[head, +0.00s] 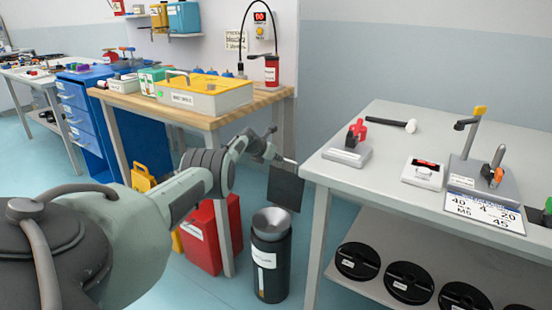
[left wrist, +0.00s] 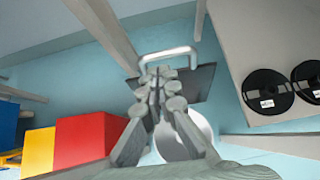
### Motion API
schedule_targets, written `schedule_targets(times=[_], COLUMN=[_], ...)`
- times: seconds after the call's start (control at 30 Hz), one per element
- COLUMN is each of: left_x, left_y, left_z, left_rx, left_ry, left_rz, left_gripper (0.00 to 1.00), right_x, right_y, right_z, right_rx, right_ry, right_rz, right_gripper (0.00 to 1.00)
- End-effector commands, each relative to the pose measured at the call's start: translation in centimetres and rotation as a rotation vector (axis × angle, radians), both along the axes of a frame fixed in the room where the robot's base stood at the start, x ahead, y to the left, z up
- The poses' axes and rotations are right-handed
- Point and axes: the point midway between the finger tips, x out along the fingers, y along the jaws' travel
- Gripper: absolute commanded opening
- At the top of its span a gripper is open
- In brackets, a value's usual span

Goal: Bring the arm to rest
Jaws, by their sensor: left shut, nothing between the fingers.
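My left arm comes in from the lower left in the head view. Its gripper (head: 274,156) is over the floor gap between the wooden bench and the grey table. In the left wrist view the fingers (left wrist: 163,84) are closed together with nothing between them. A dark square panel (head: 285,188) is just beyond and below the gripper; it also shows behind the fingers in the wrist view (left wrist: 198,84), with a pale U-shaped handle (left wrist: 168,54) by the fingertips. I cannot tell whether the fingers touch it. My right gripper is not in view.
A black bin (head: 270,255) with a funnel top stands below the gripper. A red box (head: 212,237) is left of it. The wooden bench (head: 215,122) and the grey table (head: 330,172) flank the gap. Black spools (head: 358,262) lie on the lower shelf.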

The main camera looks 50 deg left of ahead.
Motion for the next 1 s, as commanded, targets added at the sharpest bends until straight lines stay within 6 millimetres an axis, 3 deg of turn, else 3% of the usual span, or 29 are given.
schedule_targets(times=[0.03,0.13,0.23,0.5,0.87,0.97,1.0], left_x=[0.7,1.4,2.1,2.6,2.7,2.4,2.1], left_y=[0.3,0.5,0.6,0.8,0.7,0.1,-0.3], left_z=[2.2,4.4,6.3,8.1,8.1,6.1,4.6], left_rx=[0.004,0.003,0.003,0.002,0.013,0.102,0.168], left_ry=[-0.013,-0.012,-0.013,-0.008,0.001,0.053,0.093], left_rz=[0.002,0.002,0.003,0.002,-0.005,-0.071,-0.124], left_gripper=[0.0,0.0,0.0,0.0,0.0,0.0,0.0], right_x=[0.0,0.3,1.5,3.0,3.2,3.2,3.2], right_y=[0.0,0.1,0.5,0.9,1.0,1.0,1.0], right_z=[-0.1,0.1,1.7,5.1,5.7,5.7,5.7], right_rx=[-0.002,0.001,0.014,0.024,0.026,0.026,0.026], right_ry=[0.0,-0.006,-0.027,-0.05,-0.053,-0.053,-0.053], right_rz=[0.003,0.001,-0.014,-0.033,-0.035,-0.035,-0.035], right_gripper=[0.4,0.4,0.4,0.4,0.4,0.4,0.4])
